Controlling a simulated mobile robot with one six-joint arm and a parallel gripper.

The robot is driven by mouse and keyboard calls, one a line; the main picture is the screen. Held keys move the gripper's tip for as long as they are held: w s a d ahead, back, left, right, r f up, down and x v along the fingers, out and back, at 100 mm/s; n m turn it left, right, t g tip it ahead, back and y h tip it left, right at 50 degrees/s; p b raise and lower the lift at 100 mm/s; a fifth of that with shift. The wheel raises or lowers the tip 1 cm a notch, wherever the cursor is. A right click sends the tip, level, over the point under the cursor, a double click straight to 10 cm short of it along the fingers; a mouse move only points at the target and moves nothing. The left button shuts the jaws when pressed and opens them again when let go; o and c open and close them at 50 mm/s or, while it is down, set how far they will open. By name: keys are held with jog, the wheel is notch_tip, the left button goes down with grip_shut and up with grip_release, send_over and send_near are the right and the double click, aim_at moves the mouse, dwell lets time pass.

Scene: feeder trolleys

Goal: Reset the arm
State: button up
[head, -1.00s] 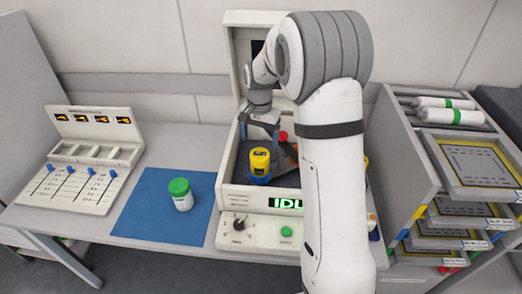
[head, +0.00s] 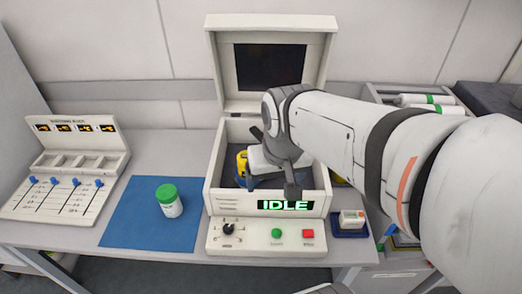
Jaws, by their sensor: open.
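My arm reaches in from the right of the head view, and its end hangs over the open machine box (head: 212,190). My gripper (head: 292,188) is in front of the box interior, pointing down near the front wall, and nothing shows in it. Its fingertips are partly hidden by its own body. A yellow jar (head: 242,161) stands inside the box to the left of my gripper, partly covered by the arm's end.
A jar with a green lid (head: 169,200) stands on a blue mat (head: 125,228) at left. A slider panel (head: 60,200) is further left. The raised box lid (head: 222,65) stands behind. A small device (head: 351,219) and a trolley with white rolls (head: 412,99) are at right.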

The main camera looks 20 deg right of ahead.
jog(key=s, duration=0.2)
jog(key=shift+s+d+f+n, duration=0.2)
jog(key=shift+s+f+n, duration=0.1)
jog(key=shift+f+n, duration=0.1)
